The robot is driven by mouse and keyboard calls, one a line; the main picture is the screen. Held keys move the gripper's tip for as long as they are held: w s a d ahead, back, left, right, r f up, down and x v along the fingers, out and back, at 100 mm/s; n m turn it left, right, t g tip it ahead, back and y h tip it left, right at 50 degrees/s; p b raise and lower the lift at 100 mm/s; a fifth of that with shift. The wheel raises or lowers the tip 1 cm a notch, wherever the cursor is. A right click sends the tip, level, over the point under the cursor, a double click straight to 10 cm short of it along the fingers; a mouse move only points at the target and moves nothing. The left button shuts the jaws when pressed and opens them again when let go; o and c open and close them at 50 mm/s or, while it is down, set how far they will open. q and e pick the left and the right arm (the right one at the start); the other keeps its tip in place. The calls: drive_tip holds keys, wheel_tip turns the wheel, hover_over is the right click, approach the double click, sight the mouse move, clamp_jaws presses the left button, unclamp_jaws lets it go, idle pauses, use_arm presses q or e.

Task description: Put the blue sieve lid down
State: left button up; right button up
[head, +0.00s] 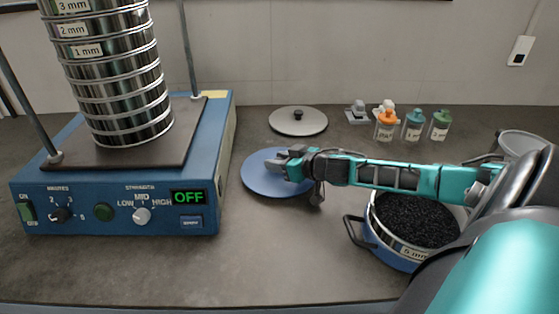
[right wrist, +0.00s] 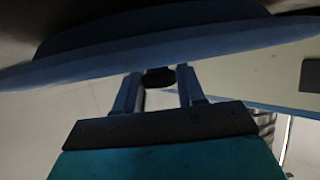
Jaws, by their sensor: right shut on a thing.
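The blue sieve lid (head: 262,184) is a flat round disc in the middle of the head view, at or just above the bench top; I cannot tell whether it touches. My right gripper (head: 283,163) reaches over it from the right and is shut on its knob. In the right wrist view the two fingers (right wrist: 158,88) stand on either side of the dark knob (right wrist: 158,77), with the blue lid (right wrist: 150,45) across the top of the picture. Part of the lid is hidden by the gripper. My left gripper is out of view.
A blue sieve shaker (head: 120,205) with a sieve stack (head: 112,75) stands at left, its display showing OFF. A grey lid (head: 298,122) lies behind. Small bottles (head: 412,127) stand at back right. A sieve of black grains (head: 400,255) sits under my right arm. The front middle bench is clear.

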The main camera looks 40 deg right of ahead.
drive_tip(key=shift+s+a+f, duration=0.1)
drive_tip(key=shift+s+f, duration=0.05)
drive_tip(key=shift+f, duration=0.2)
drive_tip(key=o, duration=0.8)
drive_tip(key=shift+f, duration=0.1)
drive_tip(key=shift+c, duration=0.2)
drive_tip(key=o, duration=0.4)
drive_tip(key=shift+s+f, duration=0.1)
drive_tip(key=shift+f, duration=0.1)
drive_tip(key=shift+c, duration=0.2)
drive_tip(key=shift+r, duration=0.45)
drive_tip(key=shift+s+r+p, duration=0.25)
drive_tip(key=shift+s+r, duration=0.2)
drive_tip(key=shift+s, duration=0.15)
drive_tip(key=shift+s+r+p, duration=0.2)
drive_tip(key=shift+s+r, duration=0.2)
drive_tip(key=shift+s, duration=0.2)
drive_tip(key=shift+d+p+v, duration=0.2)
drive_tip(key=shift+p+v, duration=0.5)
drive_tip(key=shift+v, duration=1.55)
drive_tip(key=shift+w+r, duration=0.15)
drive_tip(key=shift+r, duration=0.1)
